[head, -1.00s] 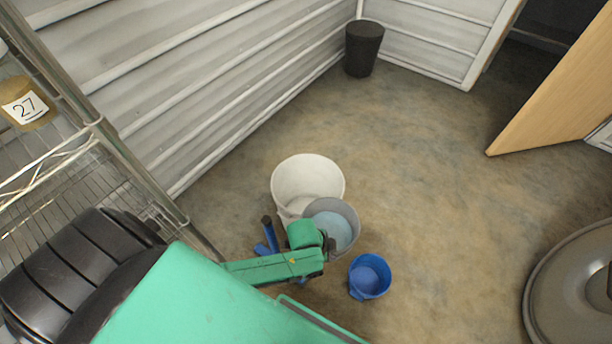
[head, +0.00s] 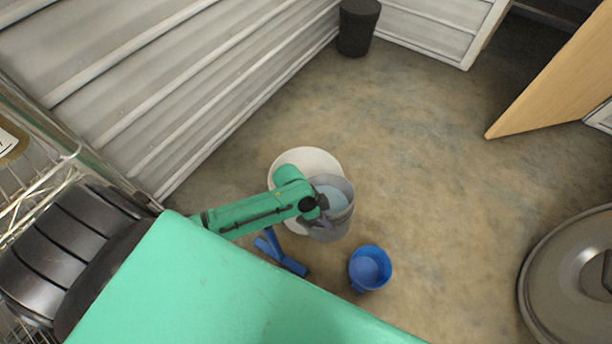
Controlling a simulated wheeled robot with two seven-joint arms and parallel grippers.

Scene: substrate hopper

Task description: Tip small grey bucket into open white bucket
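The small grey bucket (head: 338,222) shows right of centre, with light blue contents inside. It overlaps the near right part of the open white bucket (head: 304,156) in the head view. The grey bucket looks tilted, its mouth facing up and right. My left gripper (head: 319,212) is at the grey bucket's left side, against its wall or rim. Its fingers are small and partly hidden, and it appears shut on the bucket. The white bucket's inside is mostly hidden behind my green arm and the grey bucket. My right gripper is not in view.
A small blue bucket (head: 370,268) stands on the floor to the near right. A blue object (head: 279,252) lies below my arm. A wire shelf (head: 62,165) is at left, a black bin (head: 357,27) at the back, and a large grey lid (head: 575,285) at right. The middle floor is clear.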

